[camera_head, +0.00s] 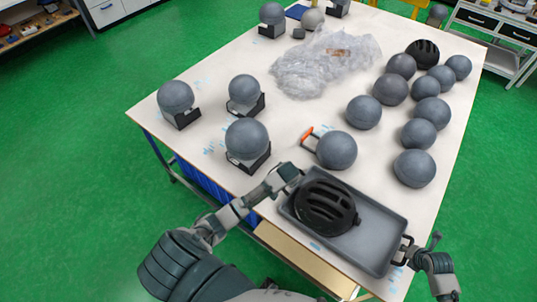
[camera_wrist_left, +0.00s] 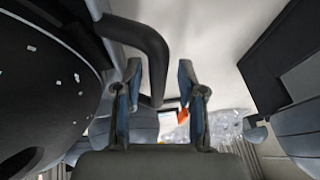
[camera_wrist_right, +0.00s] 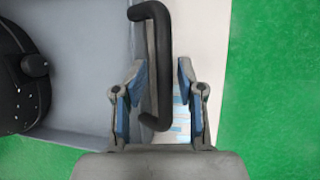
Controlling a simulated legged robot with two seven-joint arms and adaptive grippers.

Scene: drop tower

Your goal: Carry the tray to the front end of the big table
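My left gripper (camera_head: 290,176) is at the tray's left end. In the left wrist view its fingers (camera_wrist_left: 160,95) are apart, with the dark handle (camera_wrist_left: 156,60) between them, closer to the left finger. My right gripper (camera_head: 405,250) is at the tray's right end. In the right wrist view its fingers (camera_wrist_right: 158,90) are apart, with the black handle (camera_wrist_right: 161,60) between them. Neither gripper is closed on a handle.
Grey balls stand close behind the tray, one (camera_head: 337,150) near its far edge and another (camera_head: 414,168) to the right. A ball in a black holder (camera_head: 247,140) is near my left gripper. Crumpled clear plastic (camera_head: 320,68) lies farther back.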

